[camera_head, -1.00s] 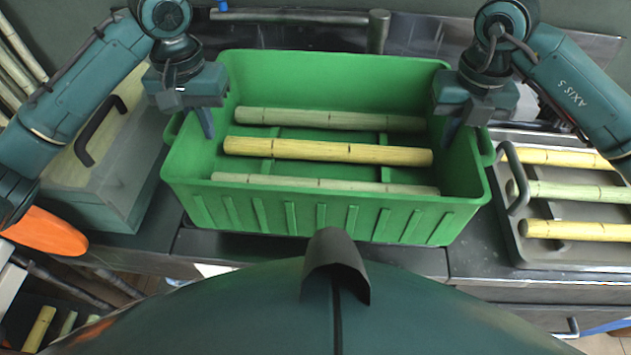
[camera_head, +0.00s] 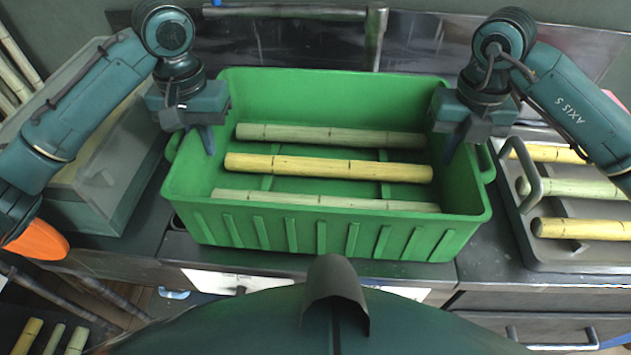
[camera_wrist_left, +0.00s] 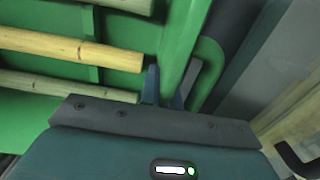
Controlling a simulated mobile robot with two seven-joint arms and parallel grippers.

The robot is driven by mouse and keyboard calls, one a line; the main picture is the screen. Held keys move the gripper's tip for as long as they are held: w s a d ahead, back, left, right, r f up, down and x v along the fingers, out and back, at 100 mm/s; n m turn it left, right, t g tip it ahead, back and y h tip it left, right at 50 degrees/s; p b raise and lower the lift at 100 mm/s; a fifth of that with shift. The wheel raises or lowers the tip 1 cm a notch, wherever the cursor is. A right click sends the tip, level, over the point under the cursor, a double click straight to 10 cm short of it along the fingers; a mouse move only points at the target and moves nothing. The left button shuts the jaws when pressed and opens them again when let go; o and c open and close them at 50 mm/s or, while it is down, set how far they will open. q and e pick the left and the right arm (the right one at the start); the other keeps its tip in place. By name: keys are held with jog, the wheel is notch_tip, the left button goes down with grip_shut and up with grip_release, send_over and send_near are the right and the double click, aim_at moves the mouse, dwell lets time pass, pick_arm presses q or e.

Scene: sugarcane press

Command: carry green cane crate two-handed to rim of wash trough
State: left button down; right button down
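The green cane crate (camera_head: 340,90) is in the middle of the head view, level, with several cane stalks lying in it. My left gripper (camera_head: 206,140) is at its left end wall. In the left wrist view the left gripper's fingers (camera_wrist_left: 167,92) stand on either side of the green wall, closed on it. My right gripper (camera_head: 452,148) is at the right end wall in the matching place, with its far finger partly hidden. Whether the crate's base touches the counter is hidden. A metal basin-like surface (camera_head: 280,45), possibly the wash trough, lies behind the crate.
A grey tray (camera_head: 570,257) with a handle and cane stalks sits close on the right. A grey lidded box (camera_head: 105,205) stands on the left. A metal pipe (camera_head: 376,40) rises behind the crate. Drawers are below the counter's front edge.

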pick_arm(q)
jog(key=shift+a, duration=0.2)
pick_arm(e)
jog(key=shift+f, duration=0.1)
pick_arm(q)
jog(key=c, duration=2.1)
grip_release()
jog(key=shift+f, duration=0.15)
pick_arm(e)
jog(key=c, duration=2.1)
grip_release()
jog(key=shift+f, duration=0.1)
pick_arm(q)
jog(key=o, duration=0.5)
jog(key=shift+s, duration=0.15)
pick_arm(e)
jog(key=o, duration=0.5)
jog(key=shift+a, duration=0.1)
jog(key=shift+s, duration=0.1)
pick_arm(q)
notch_tip(320, 180, up, 8)
jog(key=shift+d+r, duration=0.1)
jog(key=shift+d, duration=0.05)
pick_arm(e)
jog(key=shift+w+a, duration=0.2)
jog(key=shift+a, duration=0.1)
notch_tip(320, 180, up, 12)
jog(key=shift+r, duration=0.15)
pick_arm(q)
jog(key=shift+r, duration=0.1)
